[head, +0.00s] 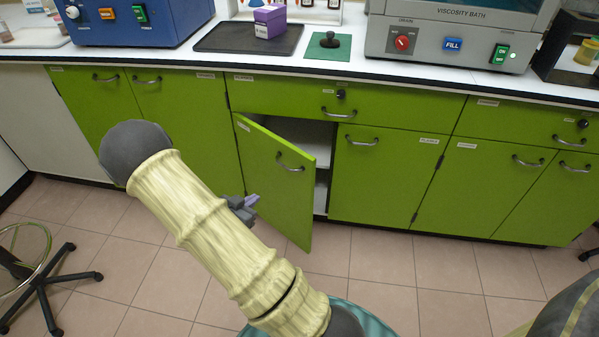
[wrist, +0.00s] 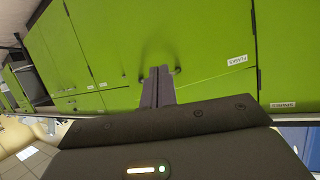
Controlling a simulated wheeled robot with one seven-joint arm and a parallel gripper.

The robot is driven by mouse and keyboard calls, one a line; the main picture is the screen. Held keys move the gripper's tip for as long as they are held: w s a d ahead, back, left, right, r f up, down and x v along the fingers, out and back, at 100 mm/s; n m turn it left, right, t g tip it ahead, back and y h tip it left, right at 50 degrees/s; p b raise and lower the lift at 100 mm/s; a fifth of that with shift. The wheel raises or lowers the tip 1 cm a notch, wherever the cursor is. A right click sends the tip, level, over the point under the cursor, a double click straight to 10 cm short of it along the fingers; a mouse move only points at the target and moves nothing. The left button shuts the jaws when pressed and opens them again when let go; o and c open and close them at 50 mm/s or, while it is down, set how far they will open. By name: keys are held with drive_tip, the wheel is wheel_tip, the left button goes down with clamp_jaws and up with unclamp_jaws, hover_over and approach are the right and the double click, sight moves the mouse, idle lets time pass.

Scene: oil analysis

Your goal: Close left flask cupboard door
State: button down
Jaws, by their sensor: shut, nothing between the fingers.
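The left flask cupboard door (head: 270,190) is a green panel hinged at its left edge. It stands ajar, its right edge swung out toward me, with a curved metal handle (head: 290,163) near its upper right. My gripper (head: 248,203) is largely hidden by my arm in the head view and sits in front of the door's lower left part. In the wrist view my gripper (wrist: 158,80) is shut and empty, pointing at the green door (wrist: 205,35) with its "FLASKS" label (wrist: 237,60). Whether the fingertips touch the door or its handle, I cannot tell.
Behind the door, a pale shelf (head: 308,150) shows in the gap. The right-hand door (head: 385,180) and the drawer (head: 400,105) above are closed. The worktop (head: 345,75) carries instruments. A wheeled stool (head: 45,285) stands at the left. The tiled floor before the door is clear.

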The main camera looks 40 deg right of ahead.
sight(306, 170)
drive_tip(key=s+h, duration=0.1)
drive_tip(key=s+d+r+m+g+h, duration=0.1)
drive_tip(key=s+h, duration=0.1)
drive_tip(key=s+d+m+g+h, duration=0.1)
drive_tip(key=h, duration=0.1)
drive_tip(key=shift+s+r+p, duration=0.25)
drive_tip(key=shift+r+p, duration=0.05)
drive_tip(key=shift+r, duration=0.05)
drive_tip(key=d+b, duration=0.1)
drive_tip(key=d, duration=0.3)
drive_tip(key=w+d+b, duration=0.1)
drive_tip(key=d, duration=0.3)
drive_tip(key=w+d+b, duration=0.1)
drive_tip(key=d, duration=0.4)
drive_tip(key=shift+d, duration=0.4)
drive_tip(key=shift+w+d, duration=0.1)
drive_tip(key=shift+d, duration=0.05)
